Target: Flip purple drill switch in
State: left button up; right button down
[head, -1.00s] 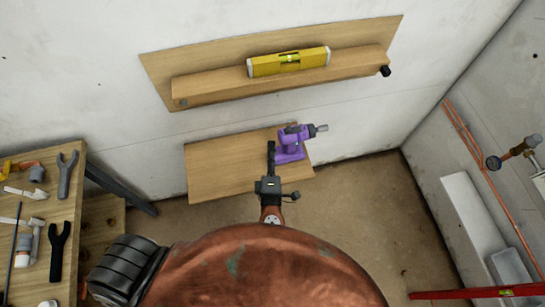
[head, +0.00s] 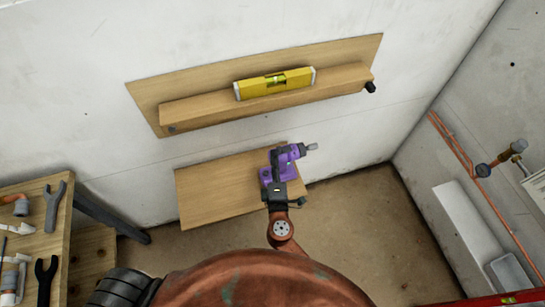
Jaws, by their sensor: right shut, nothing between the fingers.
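The purple drill (head: 291,156) stands on a low wooden board (head: 215,190) against the wall, its grey chuck pointing right. My right gripper (head: 273,158) reaches up from below in the head view. Its dark fingers are shut and empty, and overlap the left side of the drill in the picture. I cannot tell whether they touch it. The drill's switch is too small to make out, and the gripper hides part of the drill's base. My left gripper is not in view.
A wooden wall shelf (head: 195,108) above the drill carries a yellow level (head: 275,83). A workbench with tools (head: 50,235) stands at the left. Copper pipes (head: 465,155) run along the right wall. The floor right of the board is clear.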

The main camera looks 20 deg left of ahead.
aim_at(282, 151)
jog(key=w+d, duration=0.1)
jog(key=d, duration=0.1)
jog(key=shift+w+d, duration=0.35)
jog(key=shift+w, duration=0.05)
jog(key=shift+a, duration=0.1)
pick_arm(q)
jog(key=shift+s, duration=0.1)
pick_arm(e)
jog(key=s+a, duration=0.5)
jog(key=a, duration=0.1)
jog(key=p+v, duration=0.1)
jog(key=v, duration=0.9)
jog(key=w+d+f+m+g+h+p, duration=0.1)
jog(key=w+d+f+g+p, duration=0.1)
jog(key=d+f, duration=0.35)
jog(key=w+d+f+m+g+h+p, duration=0.2)
jog(key=f, duration=0.7)
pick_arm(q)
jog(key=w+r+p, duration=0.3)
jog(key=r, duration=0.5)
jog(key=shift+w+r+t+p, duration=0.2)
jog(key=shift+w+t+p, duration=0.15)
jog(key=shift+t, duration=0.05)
pick_arm(e)
jog(key=s+d+f+m+g+h, duration=0.1)
jog(key=s+d+f+m+g, duration=0.2)
jog(key=d+f, duration=0.9)
jog(key=shift+f+g+h, duration=0.3)
jog(key=shift+f+h, duration=0.1)
jog(key=shift+f, duration=0.9)
